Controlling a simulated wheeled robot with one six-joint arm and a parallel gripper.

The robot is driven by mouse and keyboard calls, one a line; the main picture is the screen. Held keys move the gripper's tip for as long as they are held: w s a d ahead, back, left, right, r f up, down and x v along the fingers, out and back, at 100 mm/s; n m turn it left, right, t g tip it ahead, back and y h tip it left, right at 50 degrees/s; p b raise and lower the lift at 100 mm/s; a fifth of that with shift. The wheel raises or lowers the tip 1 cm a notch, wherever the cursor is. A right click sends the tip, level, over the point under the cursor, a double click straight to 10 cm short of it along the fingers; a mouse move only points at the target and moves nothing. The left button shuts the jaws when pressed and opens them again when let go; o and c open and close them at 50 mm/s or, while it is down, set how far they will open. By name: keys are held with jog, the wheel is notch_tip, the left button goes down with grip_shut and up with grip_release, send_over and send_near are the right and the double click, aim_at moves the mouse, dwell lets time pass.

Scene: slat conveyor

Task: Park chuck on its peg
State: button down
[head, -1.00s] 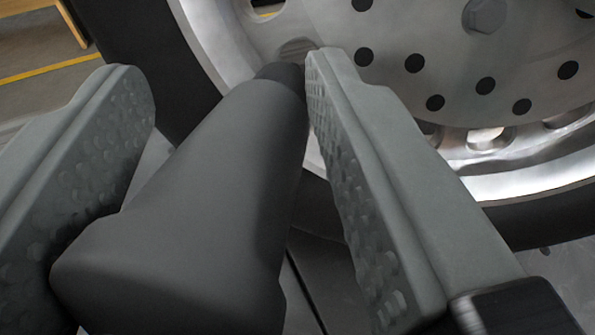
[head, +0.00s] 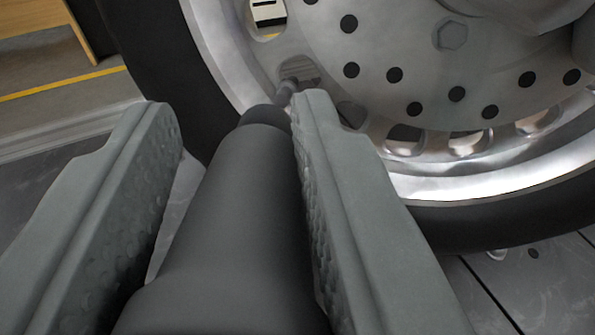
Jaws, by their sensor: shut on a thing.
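The chuck (head: 235,215) is a dark grey, rounded tool that narrows toward its far end. My gripper (head: 232,115) is shut on it, with one ridged grey finger on each side. The right finger lies close along the chuck; a gap shows beside the left finger near its tip. A thin dark stem (head: 283,98) runs from the chuck's black collar toward the wheel rim. I cannot tell if the stem touches the rim. The chuck's near end runs out of the bottom of the view. No peg shows.
A large wheel (head: 450,100) with a black tyre (head: 160,70) and a silver rim fills the upper right, just beyond my fingertips. A yellow floor line (head: 60,83) and a wooden furniture piece (head: 75,25) lie at the upper left. Grey slats show below the tyre.

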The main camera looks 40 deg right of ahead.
jog(key=shift+v, duration=1.8)
jog(key=shift+s, duration=0.1)
